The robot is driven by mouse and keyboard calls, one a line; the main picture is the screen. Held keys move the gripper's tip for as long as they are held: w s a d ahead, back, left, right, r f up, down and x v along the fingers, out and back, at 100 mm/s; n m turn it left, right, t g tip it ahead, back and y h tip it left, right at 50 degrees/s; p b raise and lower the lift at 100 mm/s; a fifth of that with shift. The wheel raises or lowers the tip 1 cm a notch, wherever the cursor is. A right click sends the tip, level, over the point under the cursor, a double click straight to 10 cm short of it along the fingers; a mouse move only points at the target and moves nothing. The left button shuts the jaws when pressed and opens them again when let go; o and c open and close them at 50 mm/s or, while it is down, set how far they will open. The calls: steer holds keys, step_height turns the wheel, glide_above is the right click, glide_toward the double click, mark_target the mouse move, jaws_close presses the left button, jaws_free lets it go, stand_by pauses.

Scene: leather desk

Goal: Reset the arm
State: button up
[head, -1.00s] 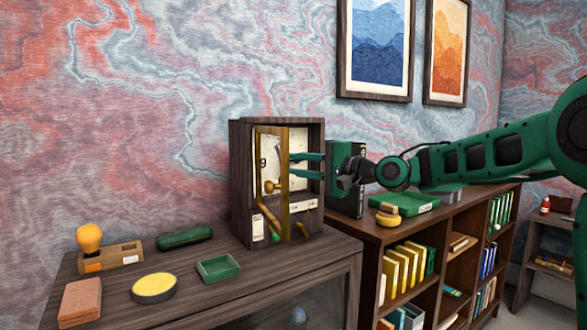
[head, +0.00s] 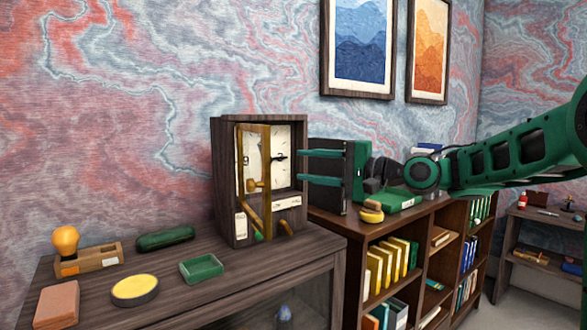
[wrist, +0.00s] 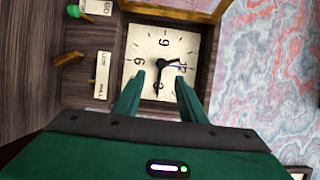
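My gripper (head: 322,167) is green, stands open and is empty, just to the right of a dark wooden clock box (head: 228,185). Its two fingers point left toward the box, apart from it in the head view. In the wrist view the open fingers (wrist: 161,92) lie in front of the lower part of the white clock face (wrist: 148,48). The clock face also shows in the head view (head: 271,150), partly behind a narrow brass-framed door (head: 265,170) that is swung open. My arm stretches in from the right.
The desk top (head: 215,295) holds a green tray (head: 201,268), a yellow-topped round tin (head: 135,290), a green case (head: 165,238) and a wooden holder with an orange bulb (head: 66,243). A bookcase (head: 350,225) with books and a yellow stamp (head: 371,212) stands below my gripper.

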steer(key=shift+v, duration=0.85)
steer(key=s+d+f+g+h, duration=0.1)
steer(key=s+d+f+h, duration=0.3)
steer(key=d+f, duration=0.25)
steer(key=s+d+f+n+g+h, duration=0.1)
steer(key=s+d+f+h, duration=0.3)
steer(key=d+f, duration=0.3)
steer(key=s+d+f+g+h, duration=0.2)
steer(key=s+d+f+h, duration=0.25)
steer(key=f, duration=0.35)
steer(key=s+d+f+g, duration=0.2)
steer(key=s+d+f, duration=0.1)
steer(key=s, duration=0.6)
steer(key=s+d+f+g+h, duration=0.1)
steer(key=s+d+f, duration=0.3)
steer(key=s, duration=0.6)
steer(key=s+d+f+g+h, duration=0.1)
steer(key=s+d+f+g, duration=0.2)
steer(key=s, duration=0.6)
steer(key=shift+s+d+g, duration=0.25)
steer(key=shift+s+g, duration=0.05)
steer(key=shift+g, duration=0.1)
steer(key=shift+f, duration=0.15)
